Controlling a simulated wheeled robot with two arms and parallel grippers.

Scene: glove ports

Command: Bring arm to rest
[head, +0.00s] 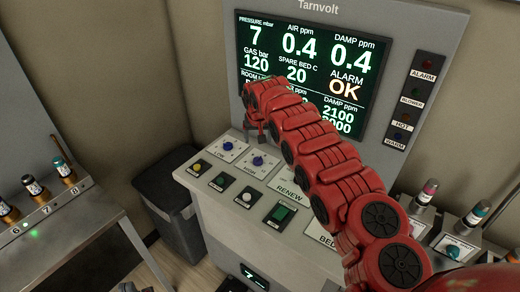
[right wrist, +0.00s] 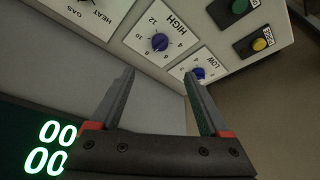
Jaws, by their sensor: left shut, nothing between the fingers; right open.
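My right arm (head: 330,170) is red and reaches from the lower right across the console to its upper left part. My right gripper (head: 259,130) hangs at its end above the sloping panel, small and partly hidden by the arm. In the right wrist view the right gripper (right wrist: 159,76) is open, with nothing between its fingers. Beyond the fingertips are two blue knobs, HIGH (right wrist: 160,42) and LOW (right wrist: 198,73); neither looks gripped. Only a small dark piece of my left gripper (head: 133,288) shows at the bottom edge, low and left of the console.
The console panel (head: 240,185) carries knobs and buttons below a screen (head: 300,60) reading ALARM OK. A dark bin (head: 175,195) stands left of it. A grey bench (head: 60,235) with several bottles is at far left. More bottles (head: 425,195) stand on the right.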

